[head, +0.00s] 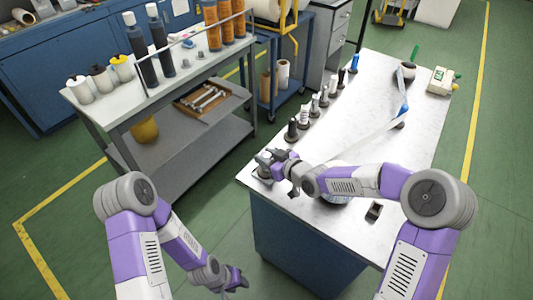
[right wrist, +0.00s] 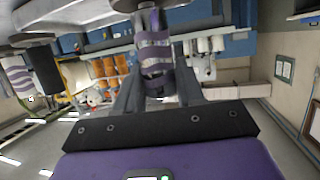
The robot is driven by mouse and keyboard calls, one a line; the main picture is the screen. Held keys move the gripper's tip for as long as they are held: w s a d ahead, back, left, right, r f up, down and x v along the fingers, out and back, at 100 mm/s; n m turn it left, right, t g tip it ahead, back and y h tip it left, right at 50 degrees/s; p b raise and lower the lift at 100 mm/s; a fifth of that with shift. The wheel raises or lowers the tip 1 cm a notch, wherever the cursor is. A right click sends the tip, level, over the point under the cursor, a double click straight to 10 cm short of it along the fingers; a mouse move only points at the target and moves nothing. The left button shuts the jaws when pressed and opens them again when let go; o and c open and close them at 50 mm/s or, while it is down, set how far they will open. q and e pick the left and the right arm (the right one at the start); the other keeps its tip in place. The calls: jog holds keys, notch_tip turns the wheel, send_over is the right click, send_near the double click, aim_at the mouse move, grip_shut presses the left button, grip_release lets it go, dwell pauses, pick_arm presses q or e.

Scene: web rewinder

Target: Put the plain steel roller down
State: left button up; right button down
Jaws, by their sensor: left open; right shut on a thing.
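My right gripper (head: 268,164) is at the near left corner of the white worktable (head: 385,95). It is shut on a shiny cylinder, which I take to be the plain steel roller (right wrist: 152,52). In the right wrist view the roller stands out between the dark fingers and shows purple and grey bands, perhaps reflections. In the head view the gripper mostly hides it, and I cannot tell whether it touches the tabletop. My left gripper (head: 236,279) is open and empty, low in front of the table's blue base.
A row of several upright rollers (head: 304,117) runs along the table's left edge, close behind my right gripper. A pale web (head: 368,132) crosses the table. A small dark block (head: 374,211) lies near the front. A grey side bench (head: 190,80) holds bottles and spools.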

jog(key=shift+a+r, duration=0.1)
jog(key=shift+r, duration=0.3)
jog(key=shift+f, duration=0.15)
jog(key=c, duration=0.7)
grip_release()
jog(key=shift+f, duration=0.25)
jog(key=shift+s+d+r, duration=0.1)
jog(key=shift+d+r, duration=0.1)
jog(key=p+v, duration=0.3)
jog(key=v, duration=0.8)
jog(key=shift+s+d+p, duration=0.15)
jog(key=shift+s+p, duration=0.2)
